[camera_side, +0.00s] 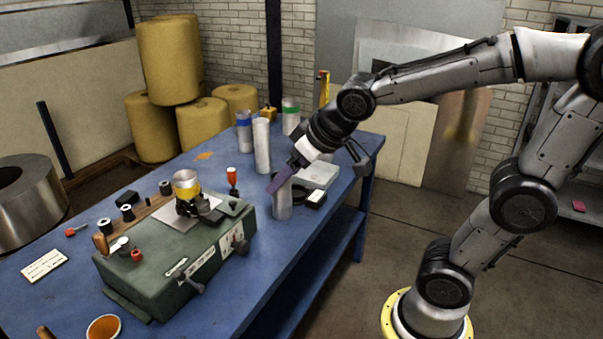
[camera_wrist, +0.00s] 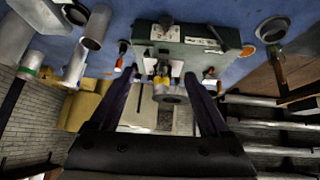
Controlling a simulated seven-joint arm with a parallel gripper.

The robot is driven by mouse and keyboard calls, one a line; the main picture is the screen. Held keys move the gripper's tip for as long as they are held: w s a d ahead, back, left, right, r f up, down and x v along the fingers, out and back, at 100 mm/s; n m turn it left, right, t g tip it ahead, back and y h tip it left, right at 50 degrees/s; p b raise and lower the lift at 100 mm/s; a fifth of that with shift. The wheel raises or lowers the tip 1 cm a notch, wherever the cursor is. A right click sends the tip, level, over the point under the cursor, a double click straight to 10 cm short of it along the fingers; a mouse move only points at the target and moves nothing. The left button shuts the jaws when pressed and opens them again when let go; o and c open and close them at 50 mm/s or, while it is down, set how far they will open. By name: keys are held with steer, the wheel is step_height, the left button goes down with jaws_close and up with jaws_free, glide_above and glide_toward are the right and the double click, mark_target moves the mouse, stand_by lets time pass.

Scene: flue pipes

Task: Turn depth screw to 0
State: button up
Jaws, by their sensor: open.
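The green bench machine (camera_side: 180,255) stands on the blue workbench, and it also shows at the top of the wrist view (camera_wrist: 188,50). On its front are a black lever (camera_side: 188,281) and a dark knob (camera_side: 238,243); a small red knob (camera_side: 136,255) sits near its left end. I cannot tell which of these is the depth screw, nor read its setting. A yellow-banded pipe piece (camera_side: 186,188) stands upright at the machine's back. My gripper (camera_side: 282,180) is open and empty, right of the machine and apart from it. Its two fingers (camera_wrist: 158,76) are spread in the wrist view.
A grey pipe (camera_side: 283,206) stands just below my gripper in the side view; contact is unclear. A tall pale pipe (camera_side: 262,148), blue-banded (camera_side: 244,133) and green-banded (camera_side: 291,115) pipes stand behind.

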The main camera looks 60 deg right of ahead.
steer(key=shift+s+r, duration=0.25)
steer(key=shift+s, duration=0.55)
steer(key=shift+s+r, duration=0.2)
steer(key=shift+s, duration=0.55)
steer(key=w+a+r+n+t+y, duration=0.1)
steer(key=w+r+t, duration=0.35)
steer(key=w, duration=0.25)
steer(key=m+t, duration=0.1)
steer(key=t, duration=0.1)
glide_toward(245, 248)
steer(key=x, duration=0.9)
steer(key=shift+w+d, duration=0.1)
steer(key=shift+w, duration=0.05)
steer(key=shift+c, duration=0.2)
jaws_close()
